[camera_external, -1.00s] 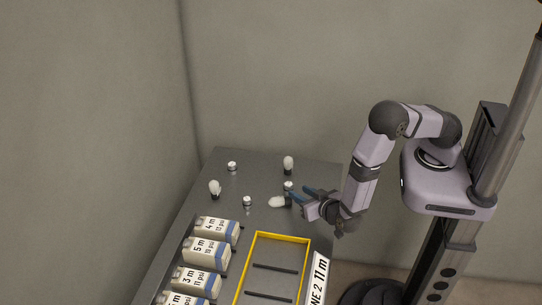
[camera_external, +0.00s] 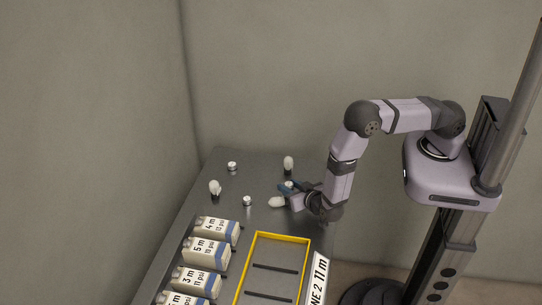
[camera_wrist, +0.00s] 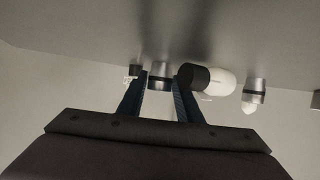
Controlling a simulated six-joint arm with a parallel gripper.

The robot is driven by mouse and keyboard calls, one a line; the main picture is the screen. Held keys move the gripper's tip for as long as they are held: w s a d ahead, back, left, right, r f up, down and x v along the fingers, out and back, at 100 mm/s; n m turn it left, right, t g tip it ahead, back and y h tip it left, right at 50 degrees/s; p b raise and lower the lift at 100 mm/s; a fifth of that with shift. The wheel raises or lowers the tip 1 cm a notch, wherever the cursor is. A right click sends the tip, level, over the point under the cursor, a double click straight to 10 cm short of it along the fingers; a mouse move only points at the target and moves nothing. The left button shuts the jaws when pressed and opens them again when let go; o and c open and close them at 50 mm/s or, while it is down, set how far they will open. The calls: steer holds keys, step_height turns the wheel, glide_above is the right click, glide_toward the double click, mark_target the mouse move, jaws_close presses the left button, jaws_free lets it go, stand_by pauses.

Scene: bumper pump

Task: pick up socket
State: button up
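A small silver socket (camera_external: 289,184) with a pale top stands on the grey table, partly covered by my gripper (camera_external: 287,187) in the outside view. In the wrist view the socket (camera_wrist: 160,77) shows as a metal cylinder between the tips of my gripper's two blue fingers (camera_wrist: 160,84). The fingers are apart, one on each side of it; I cannot tell whether they touch it. Two more sockets stand on the table, one at the back left (camera_external: 232,167) and one nearer the front (camera_external: 247,201).
Other bulbs stand at the back (camera_external: 288,162) and left (camera_external: 214,187).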

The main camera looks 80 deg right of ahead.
mark_target(289, 184)
steer(key=shift+w+d+f, duration=0.2)
steer(key=shift+w+d, duration=0.05)
steer(key=shift+d, duration=0.05)
steer(key=c, duration=0.8)
steer(key=shift+r, duration=0.15)
steer(key=shift+r+b, duration=1)
steer(key=shift+r, duration=3.85)
